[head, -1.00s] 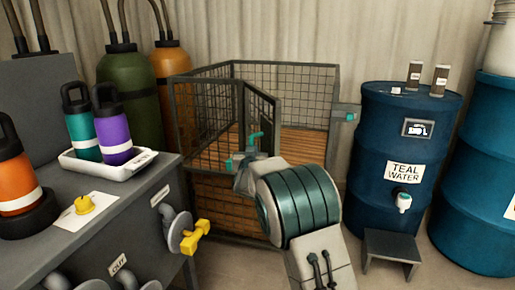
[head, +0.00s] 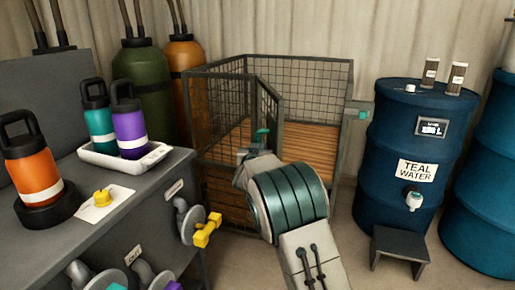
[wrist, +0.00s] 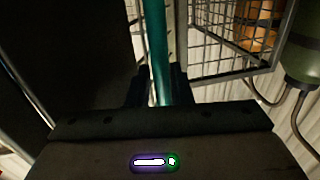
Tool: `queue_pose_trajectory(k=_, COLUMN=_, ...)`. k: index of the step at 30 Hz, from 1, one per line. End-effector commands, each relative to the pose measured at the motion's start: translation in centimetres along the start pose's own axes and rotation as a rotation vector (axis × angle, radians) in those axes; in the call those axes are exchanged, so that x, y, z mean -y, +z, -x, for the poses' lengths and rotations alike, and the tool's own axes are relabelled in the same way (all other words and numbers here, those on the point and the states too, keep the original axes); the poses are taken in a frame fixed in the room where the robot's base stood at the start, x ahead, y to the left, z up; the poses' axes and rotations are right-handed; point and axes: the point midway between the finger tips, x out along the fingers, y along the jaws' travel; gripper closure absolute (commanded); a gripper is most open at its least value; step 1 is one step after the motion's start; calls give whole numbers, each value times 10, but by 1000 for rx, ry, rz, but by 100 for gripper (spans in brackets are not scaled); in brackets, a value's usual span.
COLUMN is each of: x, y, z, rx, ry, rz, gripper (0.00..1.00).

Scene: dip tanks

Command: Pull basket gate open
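The wire basket (head: 215,131) stands on the floor behind my arm, with a dark mesh frame and wooden slats inside. Its gate (head: 267,106) is a narrow dark-framed mesh panel standing at an angle to the basket front, away from the latch post at right, so it is partly open. A teal handle (head: 262,136) is on the gate. My gripper (head: 252,152) is at this handle, partly hidden by my wrist. In the wrist view the teal handle bar (wrist: 157,45) runs between my two dark fingers, which appear closed around it. The handle's lower end is hidden.
A grey bench (head: 60,237) with bottles, a white tray (head: 97,158) and a yellow valve handle (head: 207,231) is close at left.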

Motion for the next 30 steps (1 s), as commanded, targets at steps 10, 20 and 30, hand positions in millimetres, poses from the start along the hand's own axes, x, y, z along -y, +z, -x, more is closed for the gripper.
queue_pose_trajectory(k=10, x=0, y=-2, z=12, rx=0, ry=0, rz=-1, gripper=81)
queue_pose_trajectory(k=20, x=0, y=-3, z=68, rx=1, ry=-1, rz=-1, gripper=81)
queue_pose_trajectory(k=30, x=0, y=-1, z=125, rx=2, ry=0, rz=0, gripper=81)
